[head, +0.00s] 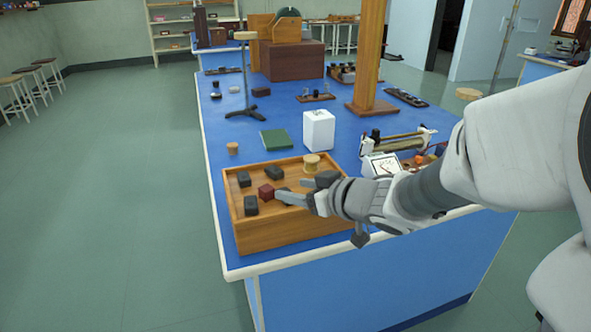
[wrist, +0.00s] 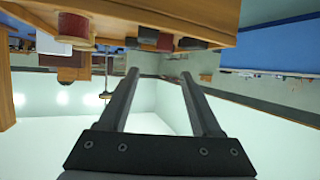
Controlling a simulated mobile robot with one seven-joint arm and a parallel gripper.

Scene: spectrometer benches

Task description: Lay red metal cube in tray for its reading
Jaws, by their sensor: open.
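The red metal cube (head: 266,192) sits inside a shallow wooden box or tray (head: 262,231) at the near corner of the blue bench, among several dark blocks. It also shows in the wrist view (wrist: 148,37), beyond my fingertips, in an upside-down picture. My gripper (head: 291,188) reaches in from the right over the box, just right of the cube. In the wrist view its two fingers (wrist: 160,73) are apart with nothing between them. I cannot tell whether a fingertip touches the cube. No other tray is clearly identifiable.
Dark blocks (head: 251,205) stand close to the cube. Behind are a white block (head: 318,130), a green book (head: 277,139) and an instrument with a dial (head: 382,165). The bench's left strip is mostly clear.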

